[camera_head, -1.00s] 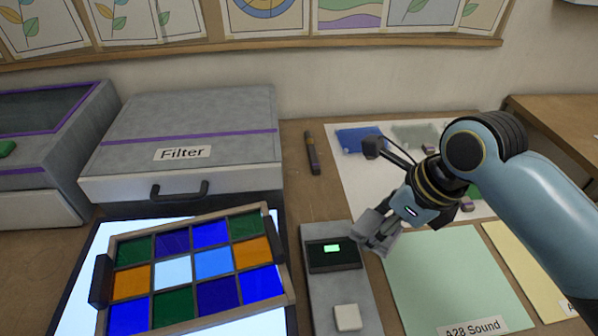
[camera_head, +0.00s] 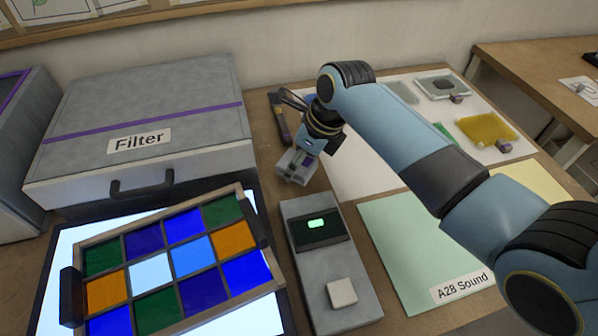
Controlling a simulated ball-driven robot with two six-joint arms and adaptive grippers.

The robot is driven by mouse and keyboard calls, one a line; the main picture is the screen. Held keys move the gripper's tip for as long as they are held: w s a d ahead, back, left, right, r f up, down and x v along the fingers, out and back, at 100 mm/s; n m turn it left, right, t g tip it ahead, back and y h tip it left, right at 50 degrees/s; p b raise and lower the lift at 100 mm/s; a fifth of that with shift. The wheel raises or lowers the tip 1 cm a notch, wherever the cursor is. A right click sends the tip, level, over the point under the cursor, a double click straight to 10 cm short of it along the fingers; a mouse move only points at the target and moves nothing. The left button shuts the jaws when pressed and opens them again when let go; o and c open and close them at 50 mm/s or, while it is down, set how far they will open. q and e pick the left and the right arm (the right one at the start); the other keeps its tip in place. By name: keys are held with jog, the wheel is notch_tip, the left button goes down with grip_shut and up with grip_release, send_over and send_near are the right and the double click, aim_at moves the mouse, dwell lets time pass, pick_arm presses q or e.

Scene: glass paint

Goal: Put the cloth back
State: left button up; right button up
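I cannot pick out a cloth for certain in the head view. My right gripper (camera_head: 293,170) is above the wooden table, between the grey Filter case (camera_head: 195,100) and the white mat (camera_head: 350,175), just behind the grey device with a lit green display (camera_head: 318,224). Its pale grey fingers point down and to the left. A small purple patch shows by the fingers, too small to tell what it is. I cannot tell whether the fingers are closed on anything. My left gripper is not in view.
A framed panel of coloured glass (camera_head: 170,262) lies on a bright light board at lower left. A dark stick-shaped tool (camera_head: 279,117) lies beside the case. Yellow glass (camera_head: 487,129) rests on the mat. A green sheet (camera_head: 400,240) labelled A28 Sound lies under my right arm.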

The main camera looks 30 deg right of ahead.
aim_at(299, 173)
jog(key=shift+f, duration=1.85)
jog(key=shift+s+f, duration=0.1)
jog(key=o, duration=1.1)
jog(key=p+v, duration=0.1)
jog(key=v, duration=1.1)
jog(key=shift+r, duration=0.2)
